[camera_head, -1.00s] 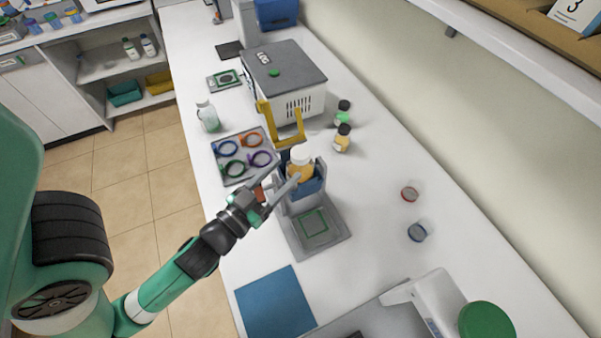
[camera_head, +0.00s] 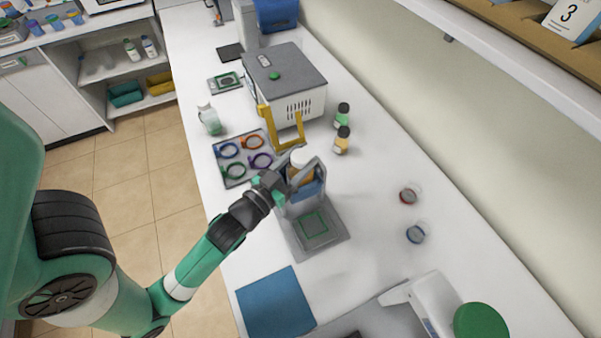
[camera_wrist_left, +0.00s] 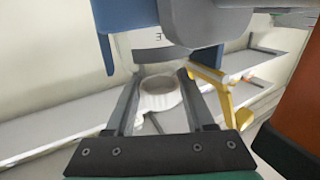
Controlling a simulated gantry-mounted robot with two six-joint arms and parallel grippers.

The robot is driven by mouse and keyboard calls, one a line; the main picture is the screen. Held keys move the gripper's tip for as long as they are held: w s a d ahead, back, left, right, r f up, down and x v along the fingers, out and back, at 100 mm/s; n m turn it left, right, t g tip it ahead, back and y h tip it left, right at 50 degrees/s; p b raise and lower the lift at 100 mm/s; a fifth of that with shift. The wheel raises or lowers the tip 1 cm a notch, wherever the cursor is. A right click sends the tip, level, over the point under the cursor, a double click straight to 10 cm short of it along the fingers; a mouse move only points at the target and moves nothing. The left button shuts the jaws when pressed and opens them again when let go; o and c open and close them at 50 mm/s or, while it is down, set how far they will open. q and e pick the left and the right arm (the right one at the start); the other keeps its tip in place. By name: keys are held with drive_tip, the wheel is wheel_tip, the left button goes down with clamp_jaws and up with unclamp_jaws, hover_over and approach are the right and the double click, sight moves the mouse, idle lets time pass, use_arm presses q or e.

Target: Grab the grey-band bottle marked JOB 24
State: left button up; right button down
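A small bottle with a white cap and amber contents (camera_head: 297,173) stands upright in the blue-and-grey holder (camera_head: 305,200) at mid-bench. In the left wrist view the white cap (camera_wrist_left: 160,94) lies between my fingers, and a grey band (camera_wrist_left: 154,56) with dark print shows beyond it. The print is too small and cut off to read as JOB 24. My left gripper (camera_head: 305,165) is open, with a finger on each side of the bottle; I cannot tell whether either finger touches it. My right gripper is not in view.
A white machine with a yellow handle (camera_head: 287,138) stands just behind the holder. A tray of coloured rings (camera_head: 243,158) lies to the left. Two small lidded jars (camera_head: 409,193) sit on clear bench at right.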

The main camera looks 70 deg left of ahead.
use_arm(q)
clamp_jaws()
drive_tip(key=shift+r, duration=0.1)
